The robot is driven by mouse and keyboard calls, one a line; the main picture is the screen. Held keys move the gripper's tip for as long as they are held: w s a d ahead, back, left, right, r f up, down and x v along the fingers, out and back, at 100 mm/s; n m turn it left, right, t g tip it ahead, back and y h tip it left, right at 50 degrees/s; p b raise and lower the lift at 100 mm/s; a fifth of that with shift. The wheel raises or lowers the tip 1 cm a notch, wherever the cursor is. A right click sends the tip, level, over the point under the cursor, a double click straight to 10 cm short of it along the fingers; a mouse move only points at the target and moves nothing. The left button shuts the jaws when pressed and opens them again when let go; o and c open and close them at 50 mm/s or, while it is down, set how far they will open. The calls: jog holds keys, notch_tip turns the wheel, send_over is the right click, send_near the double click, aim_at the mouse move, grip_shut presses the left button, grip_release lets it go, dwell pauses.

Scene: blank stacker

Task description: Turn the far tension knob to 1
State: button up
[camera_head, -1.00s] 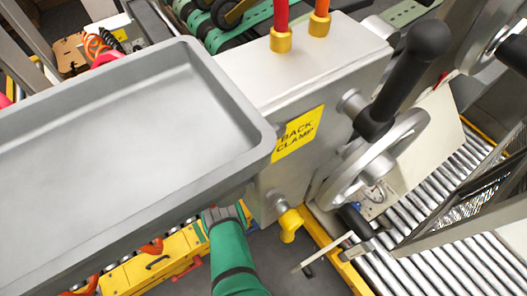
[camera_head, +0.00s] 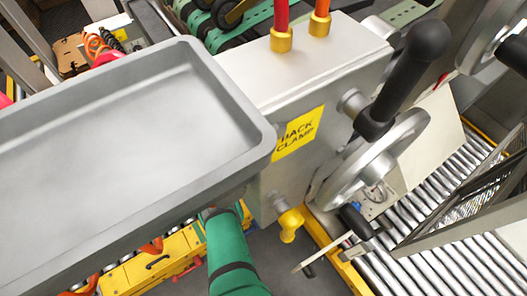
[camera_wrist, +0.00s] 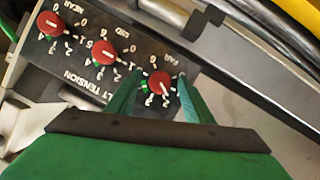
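The far tension knob (camera_wrist: 160,83) is red and round, on a dark panel lettered upside down in the wrist view, with FAR beside it. My gripper (camera_wrist: 161,76) is open, its two green fingers on either side of this knob. Small gaps seem to show between the fingers and the knob; whether either touches is unclear. The knob's setting is too small to read surely, and the fingers cover part of its scale. In the head view my green arm reaches under the grey tray, and the gripper's fingers are hidden.
The middle knob (camera_wrist: 103,52) and the near knob (camera_wrist: 50,23) sit in line on the same panel (camera_wrist: 75,50). A grey rail runs beside it. In the head view, the grey tray (camera_head: 120,150) overhangs my arm, with the back clamp housing (camera_head: 300,75) and black-handled lever (camera_head: 405,80) at right.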

dwell(0.3)
jog(key=v, duration=1)
jog(key=shift+s+a, duration=0.2)
jog(key=shift+a, duration=0.1)
jog(key=shift+r, duration=0.15)
jog(key=w+d+r+m+g+y, duration=0.1)
jog(key=d+r+m+g+y, duration=0.15)
jog(key=d+r+y, duration=0.65)
jog(key=shift+m+t+y, duration=0.35)
jog(key=shift+y, duration=0.05)
jog(key=shift+s+a+f+x, duration=0.1)
jog(key=shift+a+x, duration=0.15)
jog(key=shift+x, duration=1.75)
jog(key=shift+s+a+f+x, duration=0.1)
jog(key=shift+a+x, duration=0.1)
jog(key=shift+x, duration=1.8)
jog(key=shift+s+a+f+x, duration=0.1)
jog(key=shift+a+x, duration=0.15)
jog(key=shift+x, duration=1.75)
